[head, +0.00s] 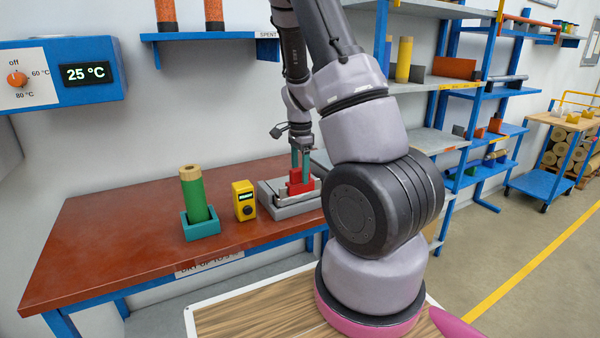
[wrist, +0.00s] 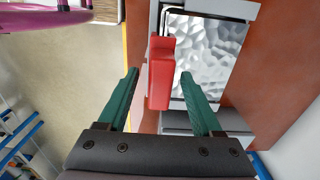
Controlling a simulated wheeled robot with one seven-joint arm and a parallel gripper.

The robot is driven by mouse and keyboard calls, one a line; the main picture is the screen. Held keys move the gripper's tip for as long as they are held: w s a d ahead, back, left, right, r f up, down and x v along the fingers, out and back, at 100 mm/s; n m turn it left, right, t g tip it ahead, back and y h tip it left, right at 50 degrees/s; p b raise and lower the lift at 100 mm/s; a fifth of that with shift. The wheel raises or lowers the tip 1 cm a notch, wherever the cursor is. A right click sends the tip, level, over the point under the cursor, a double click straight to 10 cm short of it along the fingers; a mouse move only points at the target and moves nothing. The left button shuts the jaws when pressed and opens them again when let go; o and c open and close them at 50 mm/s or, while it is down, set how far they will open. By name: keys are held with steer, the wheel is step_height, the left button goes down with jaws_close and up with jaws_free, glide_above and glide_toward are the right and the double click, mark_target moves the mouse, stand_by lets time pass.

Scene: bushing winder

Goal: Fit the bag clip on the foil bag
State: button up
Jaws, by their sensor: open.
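In the head view the clip (head: 300,184) stands upright on the grey stand on the bench. My gripper (wrist: 159,76) is open, with one green finger on each side of the clip and visible gaps to both. In the head view my gripper (head: 301,160) points down at the clip. The foil bag is hard to make out in the head view.
A grey stand (head: 290,211) carries the clip on the red-brown bench (head: 120,225). Left of it stand a yellow meter (head: 244,200) and a green cylinder (head: 194,195) in a teal holder. A blue shelf (head: 210,35) hangs above. Bare bench lies at the left.

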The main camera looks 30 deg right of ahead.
step_height(320, 180, up, 11)
steer(key=shift+f, duration=0.2)
stand_by(0.4)
steer(key=s+a+r+n+t+y, duration=0.1)
steer(key=s+a+r+n+t, duration=0.2)
steer(key=s+a+r+n, duration=0.3)
steer(key=s+a+r+n+t+y, duration=0.1)
steer(key=s+a+r+n+t, duration=0.3)
steer(key=s+r, duration=0.9)
steer(key=shift+s+a+r+n, duration=0.3)
steer(key=shift+a+r+n, duration=0.15)
steer(key=shift+a+n, duration=1.25)
